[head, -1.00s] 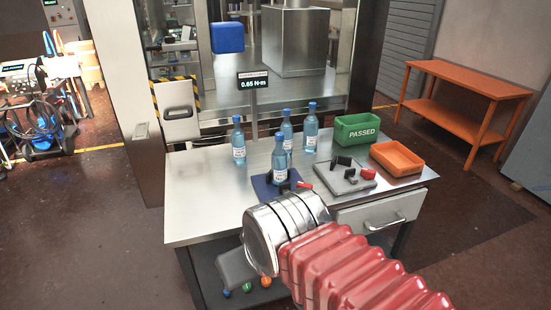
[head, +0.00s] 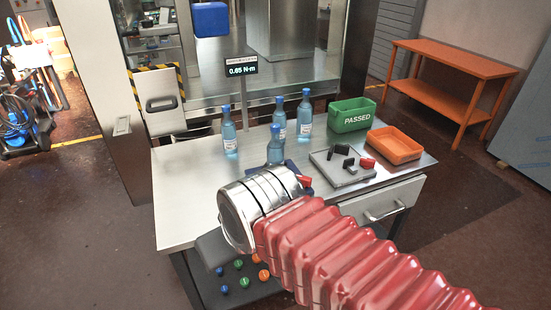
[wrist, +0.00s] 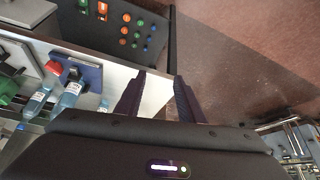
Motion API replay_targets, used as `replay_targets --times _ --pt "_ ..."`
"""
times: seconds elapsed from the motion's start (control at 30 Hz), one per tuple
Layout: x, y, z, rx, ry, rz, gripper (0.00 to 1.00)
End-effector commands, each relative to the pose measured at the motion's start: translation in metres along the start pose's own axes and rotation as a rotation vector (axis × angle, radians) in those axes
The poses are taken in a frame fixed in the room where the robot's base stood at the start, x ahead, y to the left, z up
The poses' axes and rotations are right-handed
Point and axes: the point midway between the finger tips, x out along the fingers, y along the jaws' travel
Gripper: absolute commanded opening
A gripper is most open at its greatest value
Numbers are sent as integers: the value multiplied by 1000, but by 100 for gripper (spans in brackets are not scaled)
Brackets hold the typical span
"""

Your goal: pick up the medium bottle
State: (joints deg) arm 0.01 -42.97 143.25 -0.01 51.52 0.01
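Several clear blue bottles with blue caps stand upright on the metal bench (head: 190,205). I cannot tell for sure which is the medium one. In the wrist view, bottles (wrist: 68,97) show at the left, beside my gripper (wrist: 158,78). My gripper is open, with nothing between its fingers, at the bench edge and apart from the bottles.
A green PASSED bin (head: 351,116), an orange tray (head: 396,146) and a grey plate with black and red parts (head: 342,169) fill the bench's right side. A torque display (head: 241,66) stands behind the bottles. Colored knobs (head: 240,284) lie on the lower shelf. The bench's left end is clear.

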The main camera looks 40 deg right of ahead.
Motion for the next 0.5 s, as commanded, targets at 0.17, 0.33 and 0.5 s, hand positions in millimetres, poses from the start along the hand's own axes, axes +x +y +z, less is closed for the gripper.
replay_targets --times 0.17,0.33,0.5 --pt "6 10 -11 18 26 23 46" --pt "24 36 -43 57 112 89 46" --pt "45 81 -83 97 235 174 46"
